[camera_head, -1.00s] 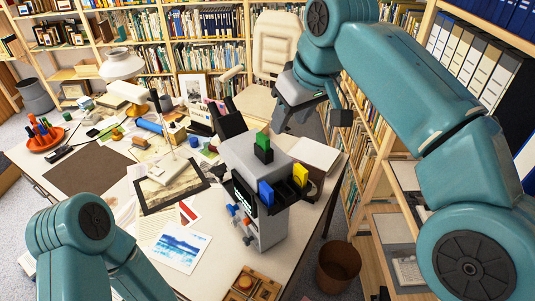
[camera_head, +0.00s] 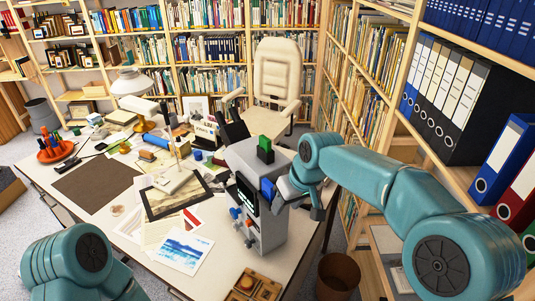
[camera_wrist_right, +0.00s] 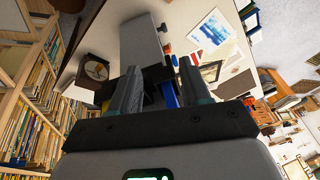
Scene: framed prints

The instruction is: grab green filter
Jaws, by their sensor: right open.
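The green filter (camera_head: 265,142) stands upright in a black holder on top of the grey boxy machine (camera_head: 270,229) on the desk. A blue filter (camera_head: 267,191) sits lower, at the machine's front right; blue also shows between the fingers in the right wrist view (camera_wrist_right: 169,95). My right gripper (camera_wrist_right: 158,68) is open, its two grey fingers apart with the machine beyond them. In the head view it is at the machine's right side, below and right of the green filter, its fingertips largely hidden. I cannot make out the green filter in the wrist view. My left gripper is out of view.
The desk holds a lamp (camera_head: 133,84), a red pen tray (camera_head: 56,151), a dark mat (camera_head: 95,187) and a blue print (camera_head: 183,251). A cream chair (camera_head: 274,81) stands behind. Shelves of binders (camera_head: 452,105) close off the right, near my right arm.

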